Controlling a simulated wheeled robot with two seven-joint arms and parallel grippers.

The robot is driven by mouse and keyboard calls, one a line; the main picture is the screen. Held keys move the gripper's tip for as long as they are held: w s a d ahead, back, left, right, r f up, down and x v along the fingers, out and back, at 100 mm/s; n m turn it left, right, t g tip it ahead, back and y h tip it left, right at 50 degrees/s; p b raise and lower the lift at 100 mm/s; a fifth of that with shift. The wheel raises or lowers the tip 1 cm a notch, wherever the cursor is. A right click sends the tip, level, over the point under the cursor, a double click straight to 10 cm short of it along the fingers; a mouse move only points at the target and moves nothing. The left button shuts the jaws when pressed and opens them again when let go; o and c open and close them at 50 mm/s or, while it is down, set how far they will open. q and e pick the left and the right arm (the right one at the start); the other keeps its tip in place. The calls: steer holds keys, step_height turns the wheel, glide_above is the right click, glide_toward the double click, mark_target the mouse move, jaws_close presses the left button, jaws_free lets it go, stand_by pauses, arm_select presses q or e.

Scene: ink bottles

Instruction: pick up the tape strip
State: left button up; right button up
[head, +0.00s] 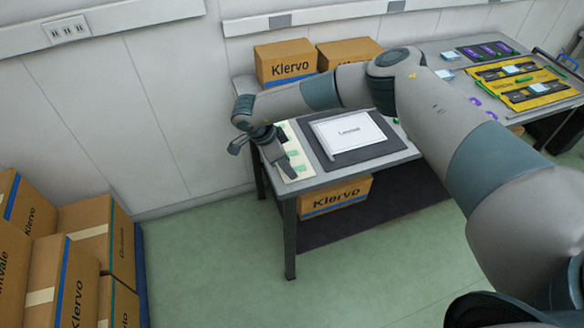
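Several small green tape strips (293,154) lie on a cream board at the left end of the table; they are small, and part of the board is hidden behind my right gripper. My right gripper (284,167) is over the left part of this board, pointing down toward it. I cannot tell whether its fingers are open or shut, touch the board or hold a strip. My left gripper is not in view.
Yellow trays (541,94) lie on the table at the right. Stacked cartons (57,285) stand on the floor at lower left.

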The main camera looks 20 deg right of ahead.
steer(key=c, duration=0.8)
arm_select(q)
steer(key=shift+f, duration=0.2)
arm_select(e)
steer(key=shift+r, duration=0.15)
